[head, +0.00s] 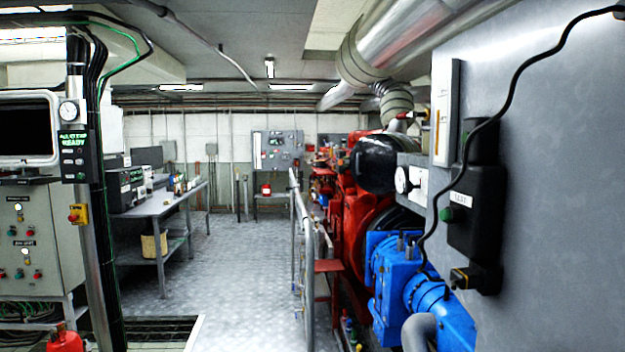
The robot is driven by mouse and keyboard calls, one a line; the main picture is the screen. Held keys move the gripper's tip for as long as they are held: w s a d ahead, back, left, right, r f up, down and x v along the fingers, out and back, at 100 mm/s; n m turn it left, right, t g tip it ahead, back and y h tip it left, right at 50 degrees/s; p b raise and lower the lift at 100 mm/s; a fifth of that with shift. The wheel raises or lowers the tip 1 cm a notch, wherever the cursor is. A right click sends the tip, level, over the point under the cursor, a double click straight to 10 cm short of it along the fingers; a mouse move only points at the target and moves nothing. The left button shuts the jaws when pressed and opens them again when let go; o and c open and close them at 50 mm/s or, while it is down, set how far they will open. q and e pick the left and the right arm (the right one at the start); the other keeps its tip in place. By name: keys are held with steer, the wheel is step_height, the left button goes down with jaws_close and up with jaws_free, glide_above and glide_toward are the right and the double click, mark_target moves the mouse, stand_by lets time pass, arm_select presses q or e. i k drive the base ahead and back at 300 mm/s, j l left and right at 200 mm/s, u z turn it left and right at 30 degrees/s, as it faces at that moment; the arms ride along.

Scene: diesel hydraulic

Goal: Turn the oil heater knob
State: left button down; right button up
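No knob in the head view carries a readable oil heater label, so I cannot tell which is the oil heater knob. A black box with a green button (446,215) is fixed to the grey panel at right. A yellow box with a red knob (75,214) is on the post at left. Neither of my grippers is in view.
A grey wall panel (560,190) fills the right side. A red engine (350,215) and blue pump (395,265) stand behind a railing (309,260). A workbench (155,207) and control cabinet (40,240) stand left. The metal floor (245,270) between is clear.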

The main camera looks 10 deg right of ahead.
mark_target(408, 186)
steer(key=i+j+u, duration=0.2)
steer(key=i+u, duration=0.15)
steer(key=i, duration=0.6)
steer(key=i+l+u, duration=0.1)
steer(key=i+u, duration=0.25)
steer(key=i, duration=0.55)
steer(key=i+z, duration=0.35)
steer(key=i+j+z, duration=0.1)
steer(key=i+z, duration=0.25)
steer(key=i+j+z, duration=0.2)
steer(key=i+z, duration=0.15)
steer(key=i, duration=0.1)
